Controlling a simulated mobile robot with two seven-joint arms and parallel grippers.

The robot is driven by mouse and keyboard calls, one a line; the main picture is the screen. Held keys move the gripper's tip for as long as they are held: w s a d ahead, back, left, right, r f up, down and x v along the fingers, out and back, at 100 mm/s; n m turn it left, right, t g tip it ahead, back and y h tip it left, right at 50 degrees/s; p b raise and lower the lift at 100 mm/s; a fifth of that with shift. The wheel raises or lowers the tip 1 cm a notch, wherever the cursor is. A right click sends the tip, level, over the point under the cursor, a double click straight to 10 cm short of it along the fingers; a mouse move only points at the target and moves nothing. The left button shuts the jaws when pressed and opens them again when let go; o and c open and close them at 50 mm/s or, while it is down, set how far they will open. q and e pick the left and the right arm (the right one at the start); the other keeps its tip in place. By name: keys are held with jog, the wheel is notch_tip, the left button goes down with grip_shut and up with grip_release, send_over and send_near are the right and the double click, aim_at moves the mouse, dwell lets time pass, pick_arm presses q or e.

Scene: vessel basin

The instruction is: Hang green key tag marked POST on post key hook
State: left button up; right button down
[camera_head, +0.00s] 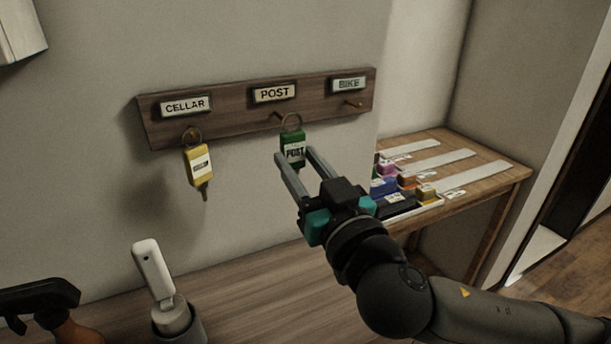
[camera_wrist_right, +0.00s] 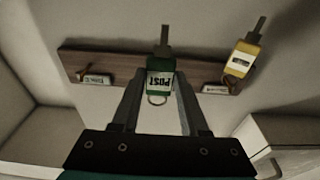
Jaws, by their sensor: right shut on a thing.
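The green key tag marked POST (camera_head: 293,150) is between the fingertips of my right gripper (camera_head: 296,158), which is shut on it. Its metal ring (camera_head: 291,121) is at the top, close to the post key hook (camera_head: 277,115) under the POST label (camera_head: 274,93). I cannot tell whether the ring is around the hook or just in front of it. In the right wrist view, which is upside down, the green tag (camera_wrist_right: 159,84) sits between the finger tips with its key pointing up in the picture. My left gripper is not in view.
A wooden rack (camera_head: 230,104) on the wall holds the hooks. A yellow tag (camera_head: 198,164) hangs under CELLAR on the left. The bike hook (camera_head: 353,104) on the right is bare. A side table (camera_head: 485,172) with small coloured items stands to the right.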

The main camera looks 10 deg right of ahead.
aim_at(296, 161)
jog(key=shift+f+x, duration=0.2)
jog(key=shift+x, duration=0.7)
jog(key=shift+f+x, duration=0.15)
jog(key=shift+x, duration=0.75)
jog(key=shift+w+a+f+b, duration=0.1)
jog(key=shift+w+f+b, duration=0.5)
jog(key=shift+w+f, duration=0.05)
jog(key=shift+c, duration=1.7)
grip_release()
jog(key=shift+s, duration=0.1)
